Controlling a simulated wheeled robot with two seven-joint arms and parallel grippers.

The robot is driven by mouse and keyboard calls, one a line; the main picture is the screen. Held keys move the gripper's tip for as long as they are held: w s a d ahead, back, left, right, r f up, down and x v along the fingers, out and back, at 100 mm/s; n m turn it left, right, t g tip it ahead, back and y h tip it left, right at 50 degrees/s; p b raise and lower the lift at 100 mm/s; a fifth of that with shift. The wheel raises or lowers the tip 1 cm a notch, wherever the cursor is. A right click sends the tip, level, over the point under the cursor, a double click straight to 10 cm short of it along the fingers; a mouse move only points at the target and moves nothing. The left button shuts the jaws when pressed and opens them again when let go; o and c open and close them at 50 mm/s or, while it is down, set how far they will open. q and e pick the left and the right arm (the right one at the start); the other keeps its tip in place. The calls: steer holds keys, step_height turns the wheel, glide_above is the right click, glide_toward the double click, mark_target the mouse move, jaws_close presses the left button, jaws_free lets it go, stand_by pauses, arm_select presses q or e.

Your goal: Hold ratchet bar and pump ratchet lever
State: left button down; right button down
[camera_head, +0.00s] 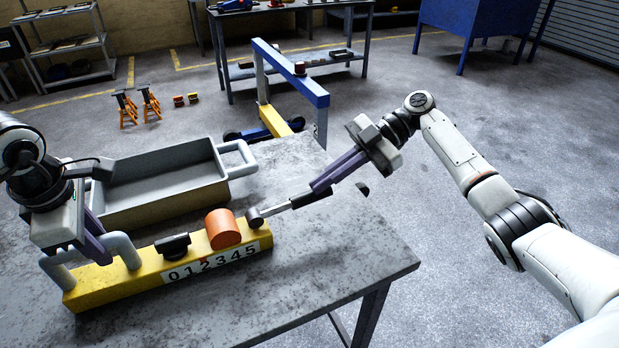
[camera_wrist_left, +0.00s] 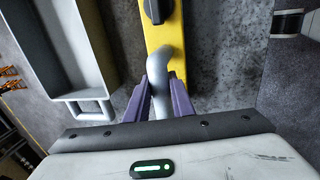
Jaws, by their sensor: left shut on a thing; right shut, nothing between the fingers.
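The yellow ratchet bar (camera_head: 105,286) lies on the table, with a white 0–5 scale (camera_head: 212,265) on its front. It carries a black knob (camera_head: 172,246) and an orange cylinder (camera_head: 223,228). My left gripper (camera_head: 100,246) is shut on the bar's grey handle (camera_head: 122,250); the left wrist view shows its purple fingers either side of the handle (camera_wrist_left: 161,75). The ratchet lever (camera_head: 278,209) slants up to the right from the bar's right end. My right gripper (camera_head: 320,187) is shut and empty, its fingertips at the lever's black grip (camera_head: 312,198); contact is unclear.
A grey tray (camera_head: 215,190) with a side handle stands behind the bar on the table (camera_head: 330,255). The table's front right is clear. Beyond the table stand a blue-and-yellow frame (camera_head: 290,75) and orange jack stands (camera_head: 127,108).

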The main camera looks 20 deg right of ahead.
arm_select(q)
steer(key=shift+a+f, duration=0.15)
steer(key=shift+f, duration=0.05)
arm_select(e)
steer(key=shift+s+d+f, duration=0.2)
steer(key=shift+f, duration=0.5)
steer(key=shift+r, duration=0.55)
steer(key=a+r+v, duration=0.1)
steer(key=v, duration=1)
steer(key=shift+r, duration=0.45)
arm_select(q)
steer(key=shift+d, duration=0.2)
arm_select(e)
steer(key=shift+s+d, duration=0.15)
arm_select(q)
steer(key=c, duration=1.5)
jaws_free()
steer(key=shift+o, duration=0.2)
